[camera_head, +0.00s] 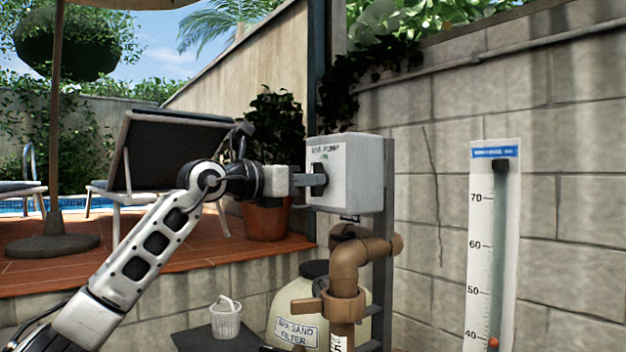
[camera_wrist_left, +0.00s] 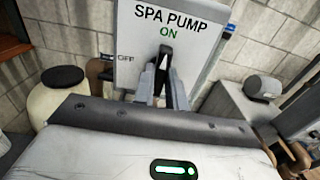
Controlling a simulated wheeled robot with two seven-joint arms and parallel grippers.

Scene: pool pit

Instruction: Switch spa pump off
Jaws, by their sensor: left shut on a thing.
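The spa pump switch box (camera_head: 350,165) is a light grey box on a dark post, right of centre in the head view. In the left wrist view its face (camera_wrist_left: 205,22) reads SPA PUMP, with a green ON above the handle and OFF to the left. The black switch handle (camera_head: 320,180) has a white pointer, which points up toward ON in the left wrist view (camera_wrist_left: 163,65). My left gripper (camera_head: 309,181) is shut on the handle, with a finger on either side; its fingers also show in the left wrist view (camera_wrist_left: 164,92). My right gripper is out of view.
Brown pipes (camera_head: 347,265) and the spa sand filter (camera_head: 290,310) stand below the box. A white basket (camera_head: 226,318) sits at lower left. A scale gauge (camera_head: 480,245) is on the block wall at right. A raised tiled deck (camera_head: 130,262) lies behind my arm.

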